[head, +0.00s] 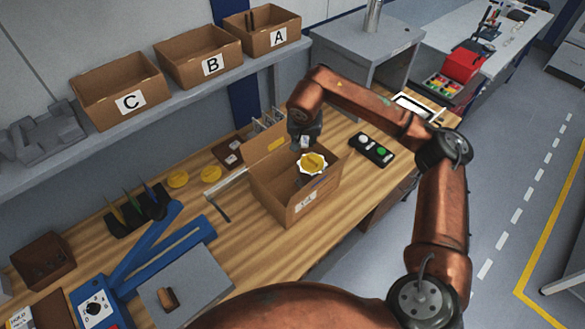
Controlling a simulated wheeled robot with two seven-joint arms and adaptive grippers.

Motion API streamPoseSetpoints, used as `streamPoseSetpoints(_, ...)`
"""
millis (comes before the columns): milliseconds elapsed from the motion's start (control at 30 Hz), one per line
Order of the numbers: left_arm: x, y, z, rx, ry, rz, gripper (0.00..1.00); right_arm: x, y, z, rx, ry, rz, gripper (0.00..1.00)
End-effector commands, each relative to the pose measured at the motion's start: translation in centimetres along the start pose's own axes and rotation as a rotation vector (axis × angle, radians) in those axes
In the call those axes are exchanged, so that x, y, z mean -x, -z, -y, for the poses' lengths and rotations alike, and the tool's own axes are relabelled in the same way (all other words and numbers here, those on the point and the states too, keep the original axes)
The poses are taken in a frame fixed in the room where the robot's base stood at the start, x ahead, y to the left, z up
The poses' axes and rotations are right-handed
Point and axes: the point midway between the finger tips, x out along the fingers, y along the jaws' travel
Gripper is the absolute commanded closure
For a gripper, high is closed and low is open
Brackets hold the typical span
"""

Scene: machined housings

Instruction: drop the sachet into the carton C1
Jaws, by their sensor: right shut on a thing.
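The carton C1 (268,193) is an open cardboard box with raised flaps on the wooden bench, with a small white label on its front. Inside it sits a machined housing (313,163) with a yellow top and a pale toothed rim. My right gripper (304,141) points down over the carton's back part, above and behind the housing. It is shut on a small white sachet (305,142), which is mostly hidden by the fingers. I cannot tell how far the sachet is above the housing. My left gripper is out of view.
Bins C (110,107), B (190,75) and A (255,43) stand on the shelf behind. A black button box (371,149) lies right of the carton.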

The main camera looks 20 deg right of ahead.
Motion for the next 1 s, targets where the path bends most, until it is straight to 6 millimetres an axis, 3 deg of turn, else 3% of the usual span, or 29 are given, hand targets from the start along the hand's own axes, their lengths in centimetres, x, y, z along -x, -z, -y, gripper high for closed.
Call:
streamPoseSetpoints(100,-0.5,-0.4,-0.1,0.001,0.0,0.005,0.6,-1.4,-0.6,0.2,0.004,0.002,0.0,0.91)
streamPoseSetpoints(400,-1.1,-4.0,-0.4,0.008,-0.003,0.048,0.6,-3.0,-1.4,1.0,0.012,0.007,0.0,0.91)
streamPoseSetpoints(733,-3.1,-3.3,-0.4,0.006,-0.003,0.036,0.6,-6.5,-2.9,0.8,0.011,0.006,0.001,0.91)
streamPoseSetpoints(1000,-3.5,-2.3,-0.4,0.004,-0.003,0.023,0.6,-7.2,-3.2,0.7,0.009,0.006,-0.001,0.91)
